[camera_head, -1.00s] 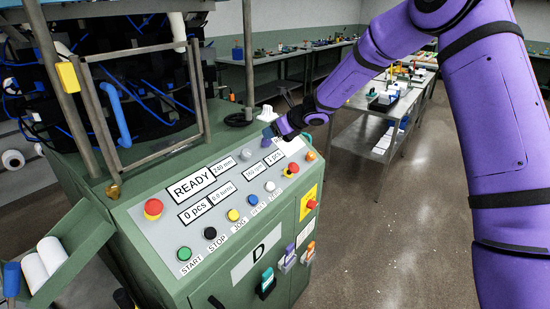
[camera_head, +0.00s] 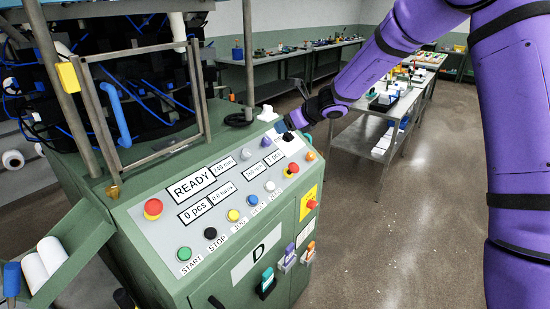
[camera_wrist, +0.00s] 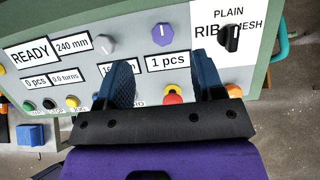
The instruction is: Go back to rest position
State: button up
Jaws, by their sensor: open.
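My purple arm reaches in from the right in the head view, and my gripper (camera_head: 284,131) is over the upper right of the green machine's control panel (camera_head: 169,224). In the wrist view my gripper (camera_wrist: 163,85) has its two blue fingers spread apart with nothing between them. Between and beyond the fingers are the "1 pcs" label (camera_wrist: 168,62) and a purple knob (camera_wrist: 162,36). A black selector knob (camera_wrist: 229,38) stands by the PLAIN, RIB and MESH words, just beyond the right finger and apart from it. The display label (camera_head: 191,187) reads READY.
A red stop button (camera_head: 153,208) and a row of coloured buttons stand up from the panel. A metal frame (camera_head: 149,158) rises behind it. Benches with small items (camera_head: 388,102) stand at the back right. The floor (camera_head: 400,220) right of the machine is clear.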

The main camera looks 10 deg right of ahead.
jog(key=s+d+r+n+g+h, duration=0.1)
jog(key=s+d+r+n, duration=0.1)
jog(key=s+r+n, duration=0.65)
jog(key=s+d+r+n+g+h, duration=0.1)
jog(key=s+r+n, duration=0.5)
jog(key=s, duration=0.6)
jog(key=s+d+n+h, duration=0.3)
jog(key=s+d+n, duration=0.3)
jog(key=s, duration=0.7)
jog(key=s+d+r+n+h, duration=0.1)
jog(key=s+d+n+h, duration=0.2)
jog(key=s, duration=1.1)
jog(key=d+n, duration=0.3)
jog(key=d, duration=0.1)
jog(key=shift+d, duration=0.15)
jog(key=shift+r, duration=0.1)
